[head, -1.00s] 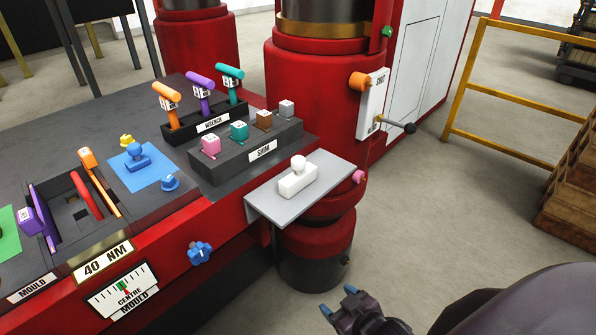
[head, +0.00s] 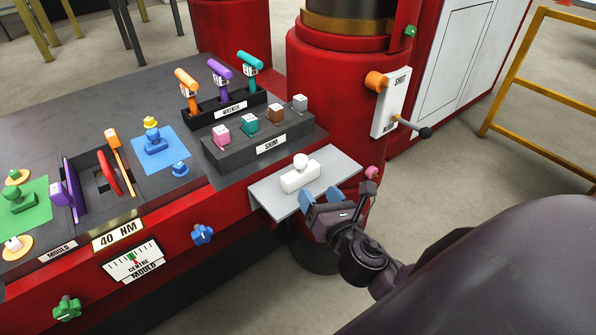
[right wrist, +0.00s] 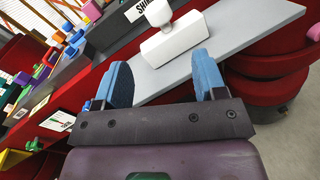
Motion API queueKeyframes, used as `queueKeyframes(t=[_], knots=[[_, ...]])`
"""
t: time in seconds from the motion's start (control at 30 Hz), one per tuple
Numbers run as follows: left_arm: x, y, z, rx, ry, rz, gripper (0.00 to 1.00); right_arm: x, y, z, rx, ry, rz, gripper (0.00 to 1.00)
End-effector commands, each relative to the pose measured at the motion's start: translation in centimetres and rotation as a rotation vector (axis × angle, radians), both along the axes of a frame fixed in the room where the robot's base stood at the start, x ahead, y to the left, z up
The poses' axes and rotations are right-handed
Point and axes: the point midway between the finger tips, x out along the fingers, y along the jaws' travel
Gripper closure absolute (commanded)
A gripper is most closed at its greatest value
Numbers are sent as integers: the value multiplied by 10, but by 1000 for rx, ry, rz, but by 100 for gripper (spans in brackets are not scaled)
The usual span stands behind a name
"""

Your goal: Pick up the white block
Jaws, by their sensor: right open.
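The white block (head: 299,179) has a rounded knob on top and rests on a small grey shelf (head: 272,199) at the right end of the red press bench. My right gripper (head: 320,198) is at the shelf's front right edge, just to the right of and nearer than the block, apart from it. Its two blue fingers are spread with nothing between them. In the right wrist view the white block (right wrist: 172,42) lies beyond the open fingertips (right wrist: 164,78), on the grey shelf (right wrist: 262,24). My left gripper is not in view.
Behind the shelf stands the dark SHIM rack (head: 247,147) with several coloured blocks, and the WRENCH rack (head: 232,112) with three T-handled tools. A red column (head: 335,110) rises behind the shelf. A pink knob (head: 371,173) is close to the right of my gripper.

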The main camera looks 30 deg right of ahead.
Motion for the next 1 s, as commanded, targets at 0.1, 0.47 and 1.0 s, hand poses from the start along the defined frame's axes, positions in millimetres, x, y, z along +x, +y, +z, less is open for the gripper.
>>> queueKeyframes(t=[0.1, 0.47, 1.0], knots=[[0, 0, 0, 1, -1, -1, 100, 0, -2, 3, -181, 17, -10, 35], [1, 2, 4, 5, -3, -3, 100, 15, -5, 4, -324, 41, -13, 35], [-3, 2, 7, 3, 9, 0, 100, 66, -15, 6, -320, 41, -14, 35]])
